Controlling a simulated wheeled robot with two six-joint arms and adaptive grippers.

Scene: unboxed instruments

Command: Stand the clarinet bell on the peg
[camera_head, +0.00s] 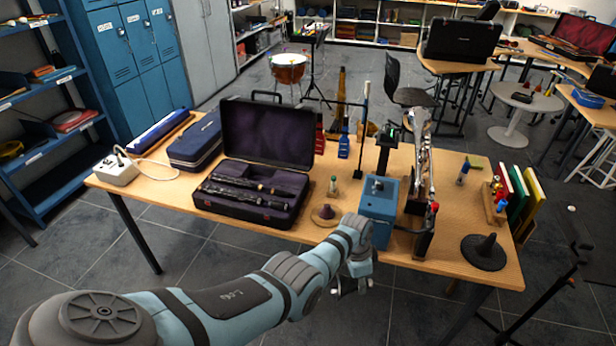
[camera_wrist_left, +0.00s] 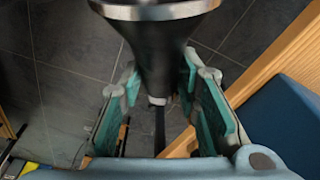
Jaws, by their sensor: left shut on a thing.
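The clarinet bell (camera_wrist_left: 160,50) is black with a silver ring at its wide rim. It hangs between the green-padded fingers of my left gripper (camera_wrist_left: 158,100), which is shut on it. A black cone on a round base (camera_head: 483,252) stands at the table's right front corner. I cannot tell for certain which of these is the peg. My right gripper is not in view.
A blue box (camera_head: 378,212) stands close behind my left wrist. An open instrument case (camera_head: 262,160) fills the table's left middle. A rack with silver instrument parts (camera_head: 421,165) stands right of the blue box. The wooden table (camera_head: 450,220) is bare before the black cone.

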